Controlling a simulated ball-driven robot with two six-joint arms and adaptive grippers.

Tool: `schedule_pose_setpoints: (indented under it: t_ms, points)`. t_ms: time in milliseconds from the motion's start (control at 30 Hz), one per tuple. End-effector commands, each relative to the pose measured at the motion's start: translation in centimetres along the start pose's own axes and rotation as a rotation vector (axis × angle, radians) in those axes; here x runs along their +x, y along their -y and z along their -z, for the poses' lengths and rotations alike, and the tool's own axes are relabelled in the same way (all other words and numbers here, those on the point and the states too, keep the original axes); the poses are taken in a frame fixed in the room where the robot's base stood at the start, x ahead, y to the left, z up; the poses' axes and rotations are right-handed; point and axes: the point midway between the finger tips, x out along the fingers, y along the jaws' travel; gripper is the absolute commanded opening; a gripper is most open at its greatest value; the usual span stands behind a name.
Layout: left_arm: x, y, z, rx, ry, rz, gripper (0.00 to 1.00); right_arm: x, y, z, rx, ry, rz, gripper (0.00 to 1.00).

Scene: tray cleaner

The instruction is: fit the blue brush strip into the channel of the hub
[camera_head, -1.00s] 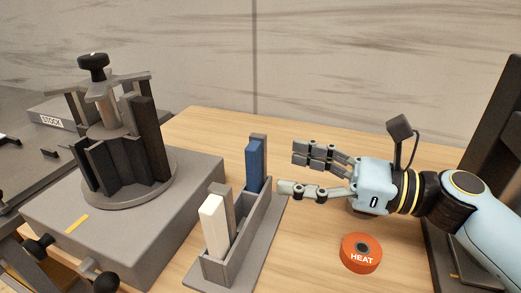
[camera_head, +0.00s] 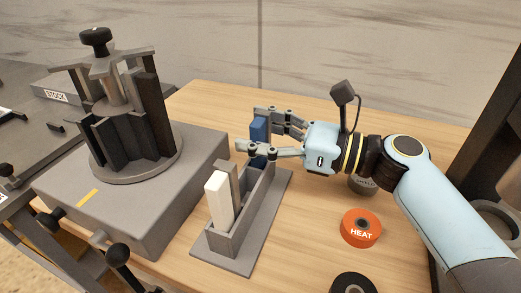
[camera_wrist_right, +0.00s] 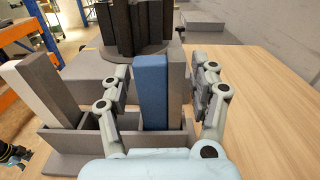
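The blue brush strip (camera_head: 260,128) stands upright in the far end of a grey holder (camera_head: 262,196), against a grey post. My right gripper (camera_head: 256,130) is around the strip, one finger on its near side and one on its far side. In the right wrist view the blue strip (camera_wrist_right: 152,85) stands between the fingers (camera_wrist_right: 162,75), which are spread with gaps visible. The hub (camera_head: 130,130), dark with upright channel walls and a black top knob, stands on a round plate at left.
A white strip (camera_head: 219,198) stands in the holder's near end. The hub's grey base block (camera_head: 190,190) has knobs at its front. An orange HEAT puck (camera_head: 361,228), a grey puck and a black puck (camera_head: 354,284) lie right of the holder. Wood behind the holder is clear.

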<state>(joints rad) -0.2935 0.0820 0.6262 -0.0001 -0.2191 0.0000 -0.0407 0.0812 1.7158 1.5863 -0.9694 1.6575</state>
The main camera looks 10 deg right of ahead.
Motion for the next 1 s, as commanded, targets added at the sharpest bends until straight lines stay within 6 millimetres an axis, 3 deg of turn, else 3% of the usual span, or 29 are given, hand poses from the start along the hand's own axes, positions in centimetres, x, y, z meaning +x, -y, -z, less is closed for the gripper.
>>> schedule_pose_setpoints:
  t_ms: [33, 433, 733, 1000]
  points:
    - [0.0, -0.1, -0.2, 0.0, 0.003, -0.001, 0.4, 0.0, 0.0, 0.0, 0.0, 0.0, 0.0, 0.52]
    - [0.0, -0.2, -1.0, -0.001, 0.016, -0.003, 0.4, 0.0, 0.0, -0.1, 0.0, 0.001, 0.0, 0.02]
    - [-0.2, -0.2, -1.0, -0.001, 0.015, -0.003, 0.4, 0.0, 0.1, -0.9, -0.002, 0.001, 0.0, 0.01]
    - [-1.1, -0.2, -0.8, -0.001, 0.014, -0.003, 0.4, 0.0, 0.2, -6.5, -0.006, 0.003, -0.001, 0.01]
